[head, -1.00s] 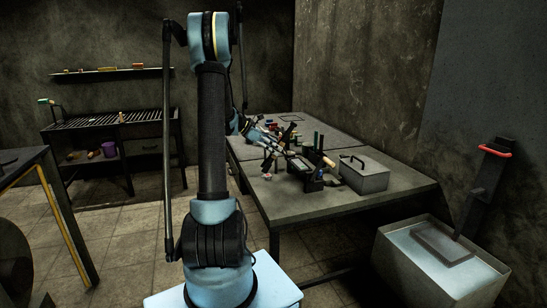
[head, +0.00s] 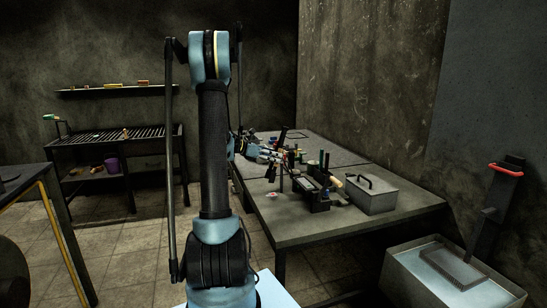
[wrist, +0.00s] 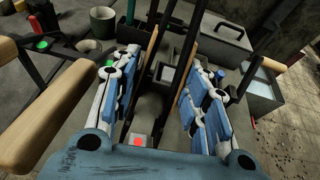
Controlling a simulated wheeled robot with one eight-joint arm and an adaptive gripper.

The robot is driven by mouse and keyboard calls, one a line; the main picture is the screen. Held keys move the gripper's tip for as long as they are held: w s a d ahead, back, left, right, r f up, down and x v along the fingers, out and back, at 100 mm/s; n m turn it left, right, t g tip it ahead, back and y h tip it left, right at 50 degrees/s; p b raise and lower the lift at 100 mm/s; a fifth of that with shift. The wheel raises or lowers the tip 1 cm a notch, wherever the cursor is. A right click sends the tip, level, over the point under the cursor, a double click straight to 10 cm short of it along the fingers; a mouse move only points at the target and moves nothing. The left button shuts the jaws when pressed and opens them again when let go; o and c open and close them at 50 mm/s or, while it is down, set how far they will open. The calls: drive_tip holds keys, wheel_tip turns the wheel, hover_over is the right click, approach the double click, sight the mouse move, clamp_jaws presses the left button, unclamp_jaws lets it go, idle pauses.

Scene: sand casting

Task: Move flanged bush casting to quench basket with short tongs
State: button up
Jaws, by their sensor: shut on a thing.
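The quench basket (head: 455,263) is a grey mesh tray in the pale-filled tank (head: 415,285) at lower right, well apart from my gripper. Its post carries a red handle (head: 505,169). I cannot make out the flanged bush casting for certain.
The workbench (head: 300,230) holds a lidded grey box (head: 372,195) and several clustered tools. Wooden handles (wrist: 55,110) lie close to the left finger. A slatted rack table (head: 120,142) stands at the back left. Tiled floor is open left of the bench.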

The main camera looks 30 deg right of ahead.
wheel_tip(320, 180, down, 9)
idle(1.0)
drive_tip(key=shift+f, duration=0.1)
clamp_jaws()
wheel_tip(320, 180, up, 12)
idle(1.1)
